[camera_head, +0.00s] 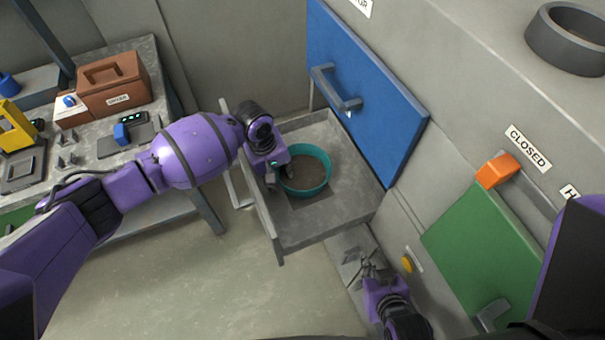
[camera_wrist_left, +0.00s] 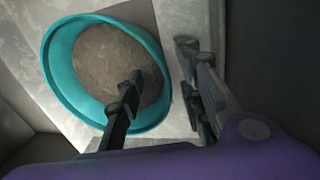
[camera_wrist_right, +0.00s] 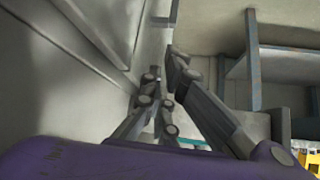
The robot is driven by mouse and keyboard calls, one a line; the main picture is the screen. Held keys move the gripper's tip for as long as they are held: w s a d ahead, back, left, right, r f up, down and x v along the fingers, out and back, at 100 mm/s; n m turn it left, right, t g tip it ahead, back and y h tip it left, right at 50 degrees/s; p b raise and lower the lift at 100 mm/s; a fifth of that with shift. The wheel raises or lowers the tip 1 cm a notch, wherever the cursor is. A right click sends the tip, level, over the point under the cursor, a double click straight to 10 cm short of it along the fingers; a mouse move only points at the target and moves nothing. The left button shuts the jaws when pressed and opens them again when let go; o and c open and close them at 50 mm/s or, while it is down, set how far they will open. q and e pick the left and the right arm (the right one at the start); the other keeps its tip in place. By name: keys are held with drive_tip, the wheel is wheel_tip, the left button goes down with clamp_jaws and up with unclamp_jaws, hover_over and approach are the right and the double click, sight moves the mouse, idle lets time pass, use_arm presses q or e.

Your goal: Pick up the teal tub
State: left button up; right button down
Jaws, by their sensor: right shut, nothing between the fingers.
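The teal tub (camera_head: 318,156) is round and open-topped, with grey-brown fill inside. It stands upright on a grey metal tray (camera_head: 350,190); it also shows in the left wrist view (camera_wrist_left: 58,72). My left gripper (camera_head: 276,177) is at the tub's left side. In the left wrist view its fingers (camera_wrist_left: 160,64) are apart, one over the inside of the tub and one outside the wall. The near wall lies between them, with gaps visible. My right gripper (camera_head: 369,266) is low at the front right, shut and empty, away from the tub; its fingers show in the right wrist view (camera_wrist_right: 165,90).
A green panel (camera_head: 485,240) with an orange block (camera_head: 497,170) and a yellow button (camera_head: 407,264) are at right. A workbench (camera_head: 100,150) with a brown box (camera_head: 113,85) is at left. Floor is clear in front.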

use_arm(q)
drive_tip(key=shift+d+f, duration=0.15)
drive_tip(key=shift+f, duration=0.45)
clamp_jaws()
